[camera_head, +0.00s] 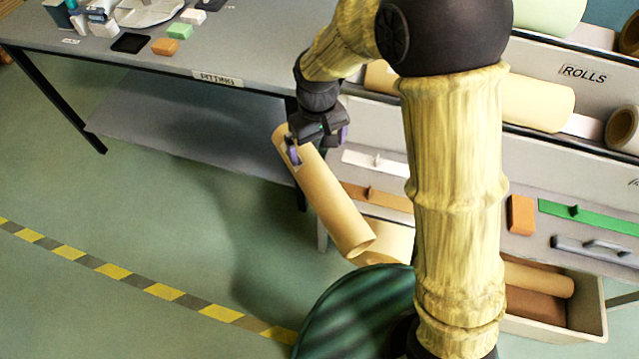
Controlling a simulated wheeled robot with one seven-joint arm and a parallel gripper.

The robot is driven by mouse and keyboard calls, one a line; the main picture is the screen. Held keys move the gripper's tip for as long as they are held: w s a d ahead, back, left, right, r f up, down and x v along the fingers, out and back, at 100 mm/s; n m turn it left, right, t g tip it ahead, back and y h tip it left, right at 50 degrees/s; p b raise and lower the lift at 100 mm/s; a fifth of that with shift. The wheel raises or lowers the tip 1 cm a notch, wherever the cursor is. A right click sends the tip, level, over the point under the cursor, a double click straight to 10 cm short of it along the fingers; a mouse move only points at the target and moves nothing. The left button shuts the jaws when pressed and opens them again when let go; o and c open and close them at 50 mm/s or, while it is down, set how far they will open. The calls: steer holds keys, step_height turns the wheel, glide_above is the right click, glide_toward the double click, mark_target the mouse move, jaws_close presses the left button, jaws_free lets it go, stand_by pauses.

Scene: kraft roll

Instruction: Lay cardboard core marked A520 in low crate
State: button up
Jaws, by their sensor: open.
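A long tan cardboard core (325,200) slants from upper left to lower right in front of the workbench. No A520 mark can be read on it. My gripper (318,142) is at its upper end, with purple-padded fingers open to either side of the core. I cannot tell whether the fingers touch it or what supports it. The low crate (599,318), a beige box, is at the lower right below the rack. A tan roll (540,278) lies inside it. My arm hides the crate's middle. Another tan roll (388,243) shows behind the core's lower end.
A grey workbench (240,45) at upper left carries small boxes and a dark flat tablet (131,43). A rack marked ROLLS (585,74) holds several rolls at right. An orange block (520,214) and a green strip (590,220) show on its front. The left floor is clear around a yellow-black line (110,270).

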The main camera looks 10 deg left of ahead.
mark_target(319, 175)
step_height(319, 175, down, 12)
steer(key=shift+d+f+b, duration=0.1)
steer(key=shift+b, duration=0.9)
steer(key=f, duration=0.3)
steer(key=f+b, duration=0.1)
steer(key=f, duration=0.1)
steer(key=shift+s+d+f, duration=0.15)
steer(key=shift+s, duration=0.1)
steer(key=c, duration=1.4)
steer(key=shift+c, duration=0.2)
